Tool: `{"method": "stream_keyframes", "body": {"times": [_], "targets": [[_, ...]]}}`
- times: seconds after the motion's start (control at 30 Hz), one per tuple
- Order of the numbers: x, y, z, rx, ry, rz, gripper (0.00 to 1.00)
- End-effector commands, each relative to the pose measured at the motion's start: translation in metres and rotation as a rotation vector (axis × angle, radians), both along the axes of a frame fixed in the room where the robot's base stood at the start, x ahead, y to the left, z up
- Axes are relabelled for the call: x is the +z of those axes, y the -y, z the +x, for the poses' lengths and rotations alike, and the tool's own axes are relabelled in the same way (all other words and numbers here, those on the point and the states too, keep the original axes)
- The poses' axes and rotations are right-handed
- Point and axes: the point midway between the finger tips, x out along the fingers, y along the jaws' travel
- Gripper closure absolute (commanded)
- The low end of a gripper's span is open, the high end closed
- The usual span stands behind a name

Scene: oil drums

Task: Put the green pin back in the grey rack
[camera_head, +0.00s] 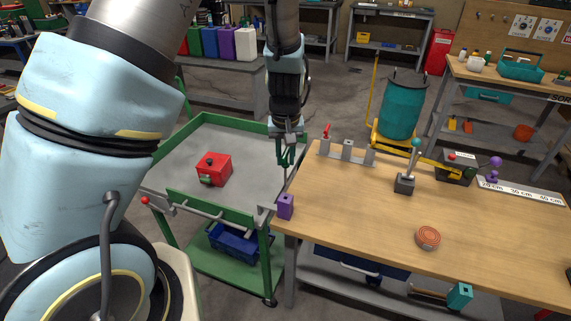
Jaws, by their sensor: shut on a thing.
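The grey rack (347,153) stands at the far left corner of the wooden table, with several upright blocks on a flat base. A red pin (326,131) stands at its left end. My gripper (286,160) hangs to the left of the rack, over the right edge of the green cart near the table's left edge. It is shut on the green pin (283,153), which is small and partly hidden by the fingers. The pin is apart from the rack.
The green cart's grey top (180,160) holds a red box (213,169). A teal drum (403,105) stands behind the table.

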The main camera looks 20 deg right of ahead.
Motion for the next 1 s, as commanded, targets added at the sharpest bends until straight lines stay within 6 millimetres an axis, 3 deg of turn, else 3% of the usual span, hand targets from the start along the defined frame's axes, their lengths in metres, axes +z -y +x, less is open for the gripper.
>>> {"method": "stream_keyframes", "body": {"times": [0.63, 1.0], "targets": [[0.092, 0.001, 0.000, 0.000, 0.002, -0.003, 1.00], [0.100, 0.000, 0.000, 0.001, 0.000, 0.001, 1.00]]}}
